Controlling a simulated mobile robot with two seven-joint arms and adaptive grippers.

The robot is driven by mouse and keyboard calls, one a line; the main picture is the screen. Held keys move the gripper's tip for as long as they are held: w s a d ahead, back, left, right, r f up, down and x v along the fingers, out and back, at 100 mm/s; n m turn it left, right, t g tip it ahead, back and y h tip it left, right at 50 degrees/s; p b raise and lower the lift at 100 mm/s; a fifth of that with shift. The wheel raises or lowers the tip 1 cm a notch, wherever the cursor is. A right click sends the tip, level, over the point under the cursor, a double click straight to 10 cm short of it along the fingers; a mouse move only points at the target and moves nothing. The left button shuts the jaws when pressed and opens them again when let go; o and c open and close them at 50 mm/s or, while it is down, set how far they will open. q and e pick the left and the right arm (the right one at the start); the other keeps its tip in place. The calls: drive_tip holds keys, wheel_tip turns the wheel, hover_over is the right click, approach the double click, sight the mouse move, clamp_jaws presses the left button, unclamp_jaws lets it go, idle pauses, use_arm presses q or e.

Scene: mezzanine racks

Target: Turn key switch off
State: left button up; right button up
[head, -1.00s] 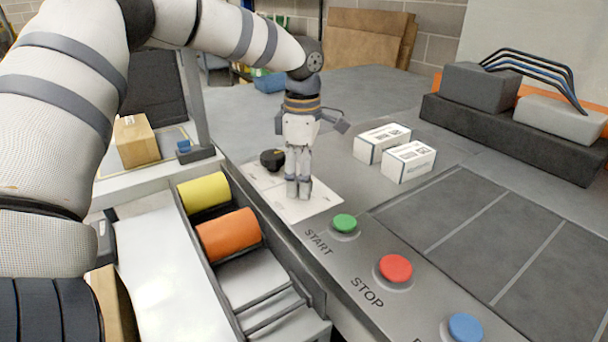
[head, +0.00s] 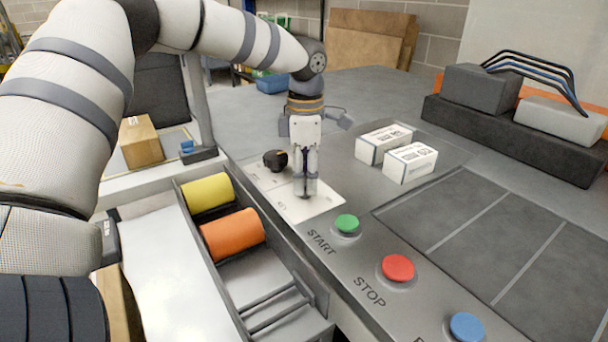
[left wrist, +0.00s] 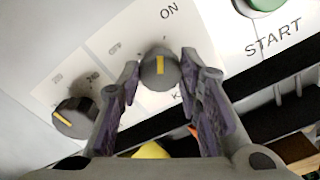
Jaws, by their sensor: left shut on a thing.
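The key switch (left wrist: 160,70) is a grey round knob with a yellow mark. In the left wrist view it sits between my two fingertips on a white panel (left wrist: 118,45), with the word ON at its upper right. The mark runs nearly straight up and down in that view. My left gripper (left wrist: 160,78) is shut on the key switch; in the head view the gripper (head: 306,190) points straight down onto the panel, and the fingers hide most of the switch. A label below the knob is partly covered. My right gripper is not in view.
A second dark knob (head: 275,160) stands close to the left of my gripper, also in the left wrist view (left wrist: 75,117). Green (head: 347,223), red (head: 397,267) and blue (head: 466,326) buttons line the console's front. Two white boxes (head: 384,146) stand to the right.

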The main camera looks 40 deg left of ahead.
sight(305, 180)
use_arm(q)
drive_tip(key=n, duration=0.4)
drive_tip(key=shift+n, duration=0.3)
drive_tip(key=n, duration=0.3)
drive_tip(key=shift+n, duration=0.3)
drive_tip(key=n, duration=0.3)
drive_tip(key=shift+n, duration=2.1)
drive_tip(key=shift+f, duration=0.1)
drive_tip(key=o, duration=1.2)
wheel_tip(305, 180, up, 12)
drive_tip(key=shift+r, duration=0.1)
